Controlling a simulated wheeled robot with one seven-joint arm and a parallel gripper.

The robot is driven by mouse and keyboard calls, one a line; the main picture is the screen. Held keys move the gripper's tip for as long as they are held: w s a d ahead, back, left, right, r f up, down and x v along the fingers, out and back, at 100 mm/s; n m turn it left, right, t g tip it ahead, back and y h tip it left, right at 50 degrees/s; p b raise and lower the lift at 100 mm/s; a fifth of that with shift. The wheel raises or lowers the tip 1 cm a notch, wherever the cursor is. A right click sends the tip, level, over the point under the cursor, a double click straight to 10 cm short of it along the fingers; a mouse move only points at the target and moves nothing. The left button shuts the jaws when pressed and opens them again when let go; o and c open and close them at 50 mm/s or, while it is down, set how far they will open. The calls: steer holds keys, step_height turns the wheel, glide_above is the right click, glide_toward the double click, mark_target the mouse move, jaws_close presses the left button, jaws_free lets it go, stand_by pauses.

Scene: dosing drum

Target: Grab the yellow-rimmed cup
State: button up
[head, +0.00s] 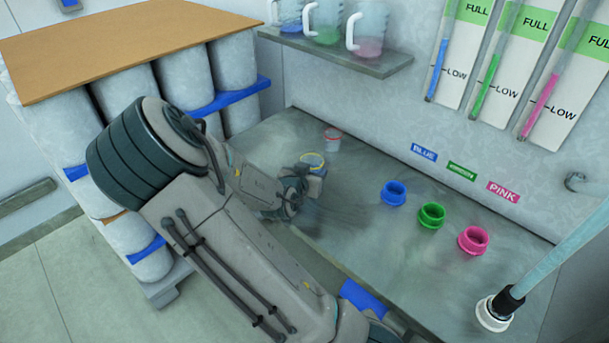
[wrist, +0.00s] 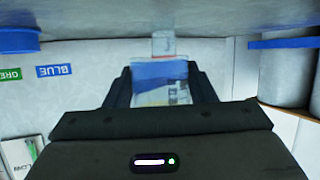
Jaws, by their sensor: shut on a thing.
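The yellow-rimmed cup (head: 313,159) is small and pale, near the back left of the grey counter. My gripper (head: 312,172) reaches it from the left and is shut on it. In the wrist view, which looks upside down, my gripper's two dark fingers (wrist: 163,88) stand on either side of the see-through cup (wrist: 165,96), with a blue patch across it. My gripper hides the cup's lower part in the head view, so I cannot tell if it touches the counter. A red-rimmed cup (head: 332,138) stands just behind.
Blue (head: 393,193), green (head: 432,215) and pink (head: 473,240) ring-shaped ports line the counter to the right. A shelf (head: 345,60) with several jugs hangs above. Stacked drums (head: 235,72) stand at the left. A pale tube (head: 555,255) rises at the lower right.

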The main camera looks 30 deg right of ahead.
steer(key=s+d+r+b, duration=0.4)
steer(key=s+r, duration=0.2)
steer(key=s, duration=0.1)
stand_by(0.5)
steer(key=shift+s+d+f+b, duration=0.2)
steer(key=shift+s+f+b, duration=0.05)
steer(key=shift+s+b, duration=0.25)
stand_by(1.6)
